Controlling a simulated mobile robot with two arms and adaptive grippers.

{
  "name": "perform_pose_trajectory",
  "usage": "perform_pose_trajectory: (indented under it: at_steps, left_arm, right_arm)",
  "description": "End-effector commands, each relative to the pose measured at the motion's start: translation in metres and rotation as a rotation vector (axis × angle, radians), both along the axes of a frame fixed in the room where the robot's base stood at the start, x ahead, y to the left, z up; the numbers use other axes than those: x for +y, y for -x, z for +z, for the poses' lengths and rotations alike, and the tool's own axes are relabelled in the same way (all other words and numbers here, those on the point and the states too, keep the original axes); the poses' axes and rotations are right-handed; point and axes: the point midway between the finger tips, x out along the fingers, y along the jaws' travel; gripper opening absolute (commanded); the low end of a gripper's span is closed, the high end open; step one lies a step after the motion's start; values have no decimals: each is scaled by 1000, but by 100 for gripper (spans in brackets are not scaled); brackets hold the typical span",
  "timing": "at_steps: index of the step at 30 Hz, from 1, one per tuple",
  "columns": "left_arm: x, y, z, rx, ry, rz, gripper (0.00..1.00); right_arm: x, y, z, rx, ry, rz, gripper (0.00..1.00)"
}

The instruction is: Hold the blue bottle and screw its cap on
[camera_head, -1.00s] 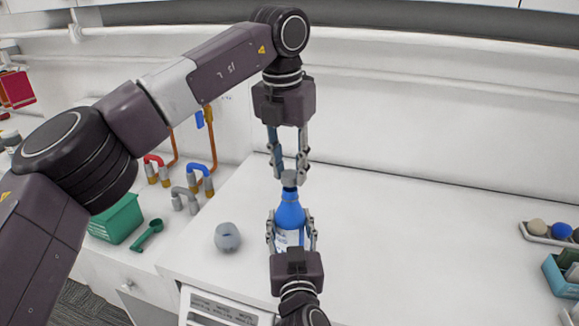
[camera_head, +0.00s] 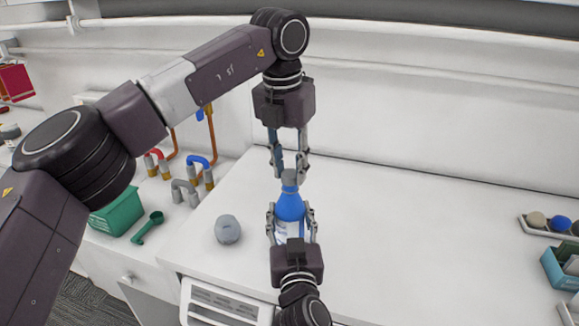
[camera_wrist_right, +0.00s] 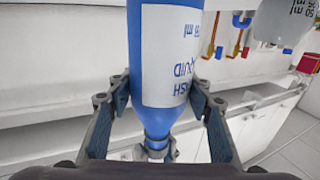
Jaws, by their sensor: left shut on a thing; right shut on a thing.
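The blue bottle (camera_head: 289,207) with a white label is held upright above the white counter. My right gripper (camera_head: 290,211) comes from below and is shut on its body, one finger on each side. My left gripper (camera_head: 289,171) points down from above and is shut on the cap. In the right wrist view the bottle (camera_wrist_right: 172,60) appears upside down between my right fingers, with the cap end (camera_wrist_right: 156,148) low in the picture, partly hidden. I cannot tell how tightly the cap is seated.
A grey rounded object (camera_head: 228,229) stands left of the bottle. Farther left are a green basket (camera_head: 117,211), a green scoop (camera_head: 147,228) and several coloured pipes (camera_head: 199,163). A tray of balls (camera_head: 550,226) and a blue bin (camera_head: 557,269) are at the right. The counter between is clear.

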Motion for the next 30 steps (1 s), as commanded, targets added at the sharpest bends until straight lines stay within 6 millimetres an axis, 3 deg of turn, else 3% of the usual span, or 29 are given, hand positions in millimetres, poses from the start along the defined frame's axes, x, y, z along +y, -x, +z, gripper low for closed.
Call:
perform_pose_trajectory:
  at_steps: [23,30]
  left_arm:
    - [0,0,-11,0,0,-12,19]
    - [1,0,-11,2,1,-287,19]
  right_arm:
    - [0,0,1,-2,1,0,0]
    - [0,0,1,-2,1,0,0]
